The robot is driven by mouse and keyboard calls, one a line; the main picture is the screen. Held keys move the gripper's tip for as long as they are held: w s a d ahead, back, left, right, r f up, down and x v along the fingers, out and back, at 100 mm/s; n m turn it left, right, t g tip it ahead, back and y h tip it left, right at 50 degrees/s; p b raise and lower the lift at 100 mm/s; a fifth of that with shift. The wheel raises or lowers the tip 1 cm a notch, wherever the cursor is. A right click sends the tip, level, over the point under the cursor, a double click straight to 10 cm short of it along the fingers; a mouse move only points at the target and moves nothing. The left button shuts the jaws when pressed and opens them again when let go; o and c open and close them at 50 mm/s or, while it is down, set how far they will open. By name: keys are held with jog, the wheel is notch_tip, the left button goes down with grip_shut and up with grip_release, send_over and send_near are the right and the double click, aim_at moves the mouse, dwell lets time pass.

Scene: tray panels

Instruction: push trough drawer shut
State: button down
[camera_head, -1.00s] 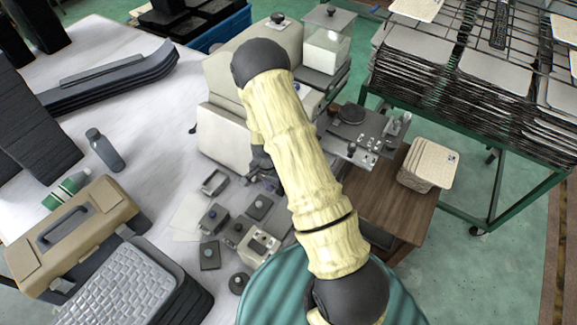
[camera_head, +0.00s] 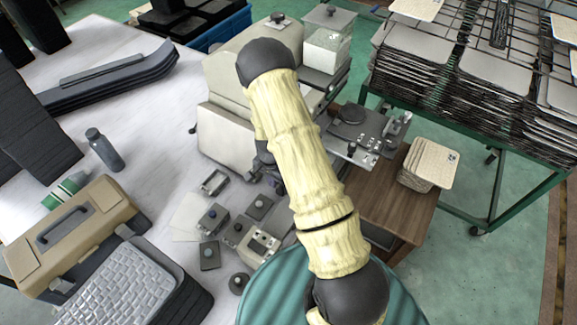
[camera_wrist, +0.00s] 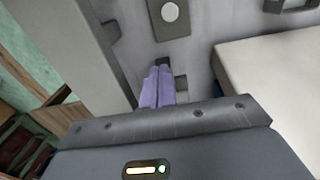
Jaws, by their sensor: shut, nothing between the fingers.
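My gripper's purple fingers (camera_wrist: 158,88) are pressed together, with nothing between them, in the wrist view. Their tips are close to a grey panel (camera_wrist: 200,62) that has slots and a round pale knob (camera_wrist: 170,12). I cannot tell whether the tips touch it. In the head view, a cream and grey machine (camera_head: 226,135) stands on the white table, and my arm crosses in front of its right part. The fingers are hidden there behind my arm. I cannot clearly pick out the trough drawer or how far open it is.
A pale block (camera_wrist: 270,80) lies right of the fingers in the wrist view. In the head view, small metal parts (camera_head: 213,218) lie left of my arm. A toolbox (camera_head: 70,230) is at the lower left. A wooden stand (camera_head: 390,205) and a green rack (camera_head: 485,215) are at right.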

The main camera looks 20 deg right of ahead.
jog(key=shift+w+d+b, duration=0.25)
jog(key=shift+w+d, duration=0.5)
jog(key=shift+d, duration=0.3)
jog(key=shift+w+d+b, duration=0.2)
jog(key=shift+w+d, duration=0.55)
jog(key=shift+d, duration=0.3)
jog(key=shift+w+d, duration=0.1)
jog(key=shift+w+d+b, duration=0.3)
jog(key=shift+w+d, duration=0.4)
jog(key=shift+d, duration=0.25)
jog(key=shift+w+d+b, duration=0.25)
jog(key=shift+w+d, duration=0.4)
jog(key=shift+d, duration=0.25)
jog(key=shift+s+a, duration=0.35)
jog(key=shift+a, duration=0.15)
jog(key=shift+r, duration=0.1)
notch_tip(320, 180, up, 7)
jog(key=p, duration=0.4)
dwell(0.5)
